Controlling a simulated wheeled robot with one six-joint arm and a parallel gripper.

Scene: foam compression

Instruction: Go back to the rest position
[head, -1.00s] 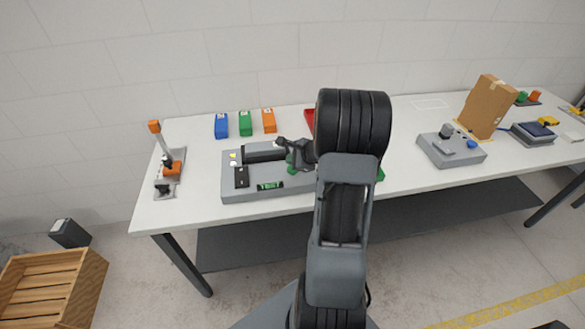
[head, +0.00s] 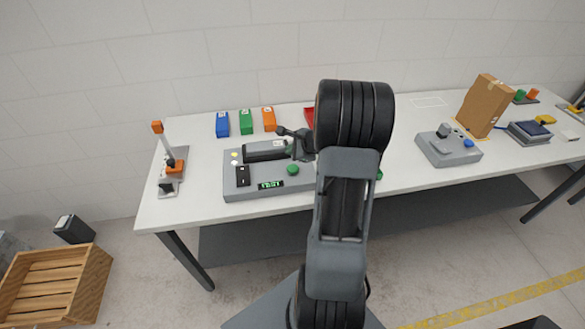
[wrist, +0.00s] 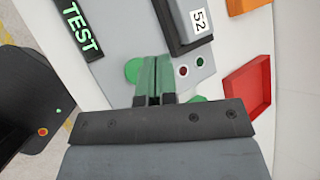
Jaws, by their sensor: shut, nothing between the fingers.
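My gripper (wrist: 153,75) is shut and empty in the wrist view, its two green-tinted fingers together. In the head view my gripper (head: 301,146) hangs over the right part of the grey test station (head: 232,188), partly covered by my arm. The station's round green button (head: 292,170) shows clear of the gripper in the head view. In the wrist view the green button (wrist: 132,70) appears just left of the fingers. A display (wrist: 77,27) reads TEST. A dark block with a 52 label (wrist: 198,19) lies above the fingers.
Blue (head: 222,124), green (head: 245,122) and orange (head: 268,119) bins stand behind the station. A red tray (wrist: 247,88) is to the right. An orange-topped fixture (head: 172,166) stands left. A grey control box (head: 449,148) and cardboard box (head: 482,106) stand right.

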